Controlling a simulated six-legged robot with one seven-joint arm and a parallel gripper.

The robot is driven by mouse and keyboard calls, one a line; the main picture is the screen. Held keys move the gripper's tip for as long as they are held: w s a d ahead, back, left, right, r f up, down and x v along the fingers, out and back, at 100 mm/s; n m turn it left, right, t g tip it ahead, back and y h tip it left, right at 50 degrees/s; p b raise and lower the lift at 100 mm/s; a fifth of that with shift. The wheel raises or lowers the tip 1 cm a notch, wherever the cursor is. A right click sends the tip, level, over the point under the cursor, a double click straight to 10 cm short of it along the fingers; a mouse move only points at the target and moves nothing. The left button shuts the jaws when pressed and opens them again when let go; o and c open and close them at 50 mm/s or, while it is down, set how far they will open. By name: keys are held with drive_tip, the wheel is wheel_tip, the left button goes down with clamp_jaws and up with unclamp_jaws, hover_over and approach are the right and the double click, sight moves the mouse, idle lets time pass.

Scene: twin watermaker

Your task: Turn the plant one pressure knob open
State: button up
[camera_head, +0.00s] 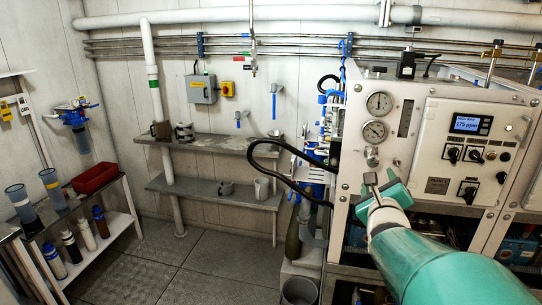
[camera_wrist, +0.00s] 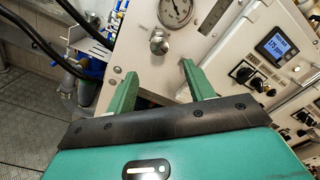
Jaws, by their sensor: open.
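The round metal pressure knob (camera_head: 371,152) sits on the white panel below two gauges in the head view. In the wrist view the same knob (camera_wrist: 159,42) shows beyond my fingertips, roughly centred between them. No label reading plant one is legible. My gripper (camera_head: 377,188) has green fingers and is just below the knob in the head view. In the wrist view my gripper (camera_wrist: 157,70) is open, with a finger to each side and nothing between them. The fingers appear apart from the knob.
The pressure gauges (camera_head: 376,116) sit above the knob. A control box (camera_head: 467,150) with a lit display and black rotary switches is to the right. A black hose (camera_head: 290,155) loops left of the panel. Shelves (camera_head: 215,150) line the back wall; the floor (camera_head: 190,255) at left is clear.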

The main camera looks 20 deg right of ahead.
sight(373, 162)
drive_tip(key=x, duration=1.1)
drive_tip(key=shift+w+d, duration=0.1)
drive_tip(key=shift+w, duration=0.25)
drive_tip(key=c, duration=1)
drive_tip(key=shift+n, duration=0.3)
